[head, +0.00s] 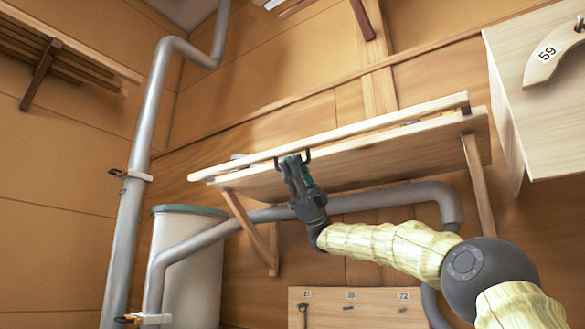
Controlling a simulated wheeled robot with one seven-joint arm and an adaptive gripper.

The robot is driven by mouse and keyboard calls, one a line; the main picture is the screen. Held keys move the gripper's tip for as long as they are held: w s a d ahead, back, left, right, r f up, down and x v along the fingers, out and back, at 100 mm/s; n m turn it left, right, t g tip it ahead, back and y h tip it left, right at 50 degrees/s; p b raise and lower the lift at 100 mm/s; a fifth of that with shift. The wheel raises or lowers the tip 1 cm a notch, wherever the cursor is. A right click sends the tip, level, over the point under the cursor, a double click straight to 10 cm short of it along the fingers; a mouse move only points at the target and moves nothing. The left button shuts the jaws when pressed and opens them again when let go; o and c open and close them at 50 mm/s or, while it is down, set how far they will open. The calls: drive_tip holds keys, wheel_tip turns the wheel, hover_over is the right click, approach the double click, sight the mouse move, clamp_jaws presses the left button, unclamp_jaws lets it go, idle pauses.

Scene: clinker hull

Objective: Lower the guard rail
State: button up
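The guard rail (345,132) is a long pale wooden bar along the front edge of a wall shelf (400,152), seen from below in the head view. It stands up above the shelf board, with a narrow gap between them at the right. My gripper (292,161) is at the rail's lower edge, left of its middle. Dark pieces show on both sides of the gripper tip against the rail; I cannot tell whether they are fingers or a handle. Whether the fingers are closed on anything is unclear. The shelf top is mostly hidden.
A grey pipe (385,199) runs below the shelf, close to my forearm. Another pipe (141,180) rises at the left by a pale bin (190,262). A wooden cabinet (545,115) marked 59 stands at the right. A numbered board (375,312) is below.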

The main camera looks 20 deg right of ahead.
drive_tip(key=shift+o, duration=0.2)
drive_tip(key=shift+d+f, duration=0.1)
drive_tip(key=v, duration=1.2)
drive_tip(key=shift+d, duration=0.1)
idle(0.3)
